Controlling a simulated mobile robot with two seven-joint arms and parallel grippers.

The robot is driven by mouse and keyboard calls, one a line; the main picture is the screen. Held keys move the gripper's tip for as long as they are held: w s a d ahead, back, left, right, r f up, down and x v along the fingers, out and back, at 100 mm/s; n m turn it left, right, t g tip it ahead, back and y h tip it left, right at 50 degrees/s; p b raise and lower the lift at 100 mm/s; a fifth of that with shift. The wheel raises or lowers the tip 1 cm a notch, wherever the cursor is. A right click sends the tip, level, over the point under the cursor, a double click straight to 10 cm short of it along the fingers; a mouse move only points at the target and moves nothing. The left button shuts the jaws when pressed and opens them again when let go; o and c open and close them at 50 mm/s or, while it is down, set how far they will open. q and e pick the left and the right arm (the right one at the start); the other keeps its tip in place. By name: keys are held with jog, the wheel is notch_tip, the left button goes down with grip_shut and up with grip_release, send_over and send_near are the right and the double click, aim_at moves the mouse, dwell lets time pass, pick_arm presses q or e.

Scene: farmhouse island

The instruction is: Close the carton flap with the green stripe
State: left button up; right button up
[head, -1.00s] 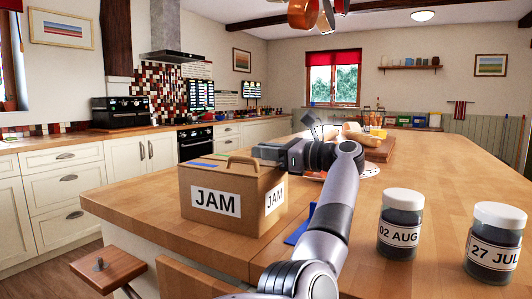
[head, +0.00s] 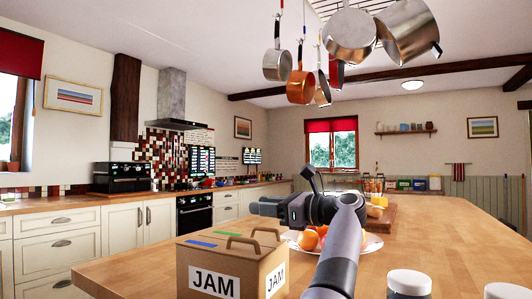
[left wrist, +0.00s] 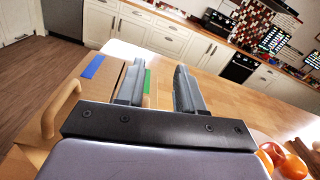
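The carton (head: 252,272), a brown box with JAM labels, stands on the wooden island top. Its top carries a blue stripe (head: 200,243) nearer me and a green stripe (head: 230,232) behind it; both striped parts look about flat. Two arched handles rise at its right side. My left gripper (head: 262,206) is above and behind the carton's far right part, apart from it in the head view. In the left wrist view the gripper (left wrist: 157,84) has its fingers spread with nothing between them. The left finger partly hides the green stripe (left wrist: 147,82). My right gripper is out of view.
Two white-lidded jars (head: 408,282) stand at the front right. Pans (head: 300,85) hang overhead. The island top (head: 440,235) right of my arm is largely clear.

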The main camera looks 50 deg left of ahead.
pick_arm(q)
notch_tip(320, 180, up, 14)
jog(key=p, duration=0.6)
jog(key=shift+r+p, duration=0.25)
jog(key=shift+p, duration=0.15)
jog(key=shift+f, duration=0.1)
